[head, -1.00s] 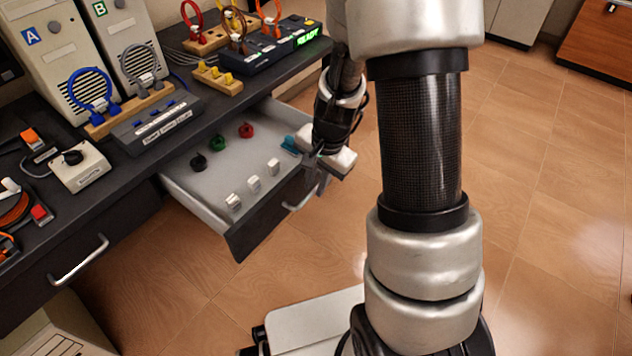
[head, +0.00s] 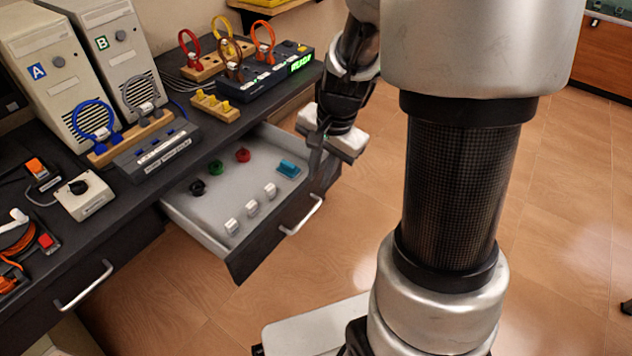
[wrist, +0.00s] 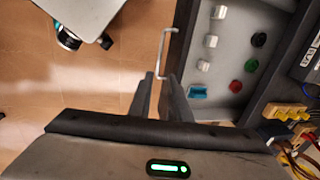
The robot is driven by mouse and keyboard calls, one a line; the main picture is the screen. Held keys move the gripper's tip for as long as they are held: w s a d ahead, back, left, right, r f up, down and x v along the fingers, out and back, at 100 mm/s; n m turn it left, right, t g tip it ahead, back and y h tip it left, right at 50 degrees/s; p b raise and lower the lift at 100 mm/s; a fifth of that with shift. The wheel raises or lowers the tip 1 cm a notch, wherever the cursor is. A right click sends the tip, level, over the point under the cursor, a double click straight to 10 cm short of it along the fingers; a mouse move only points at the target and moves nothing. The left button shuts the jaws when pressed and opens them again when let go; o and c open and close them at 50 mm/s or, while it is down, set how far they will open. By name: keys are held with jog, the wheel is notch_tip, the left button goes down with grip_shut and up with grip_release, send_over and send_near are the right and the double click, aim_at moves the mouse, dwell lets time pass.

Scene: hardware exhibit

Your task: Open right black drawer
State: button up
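The right black drawer (head: 262,250) stands pulled out from under the counter, its light grey inside showing. Its metal handle (head: 302,215) is fully visible on the dark front. My gripper (head: 317,165) is at the right end of the drawer front, just above and beyond the handle. In the wrist view my gripper (wrist: 160,85) has its two dark fingers apart, with nothing held between them. The handle (wrist: 163,52) lies just ahead of the fingertips there, and the right finger overlaps the drawer front. Whether a finger touches the drawer is unclear.
The drawer holds white, black, green and red knobs and a teal block (head: 288,169). A closed left drawer with its own handle (head: 84,286) is at lower left. The counter (head: 140,180) carries computers and cable stands. Tiled floor (head: 570,200) is open to the right.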

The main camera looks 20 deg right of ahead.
jog(key=shift+s+d+r, duration=0.1)
jog(key=shift+s+r, duration=0.05)
jog(key=shift+r, duration=0.6)
jog(key=shift+s+d+r, duration=0.1)
jog(key=shift+r, duration=0.65)
jog(key=s+a+r+n+t+h, duration=0.1)
jog(key=s+a+r+n+t, duration=0.3)
jog(key=s+r+n, duration=0.9)
notch_tip(320, 180, up, 21)
jog(key=s+m+p, duration=0.1)
jog(key=m+p, duration=0.1)
jog(key=p, duration=1.7)
jog(key=shift+s+a, duration=0.15)
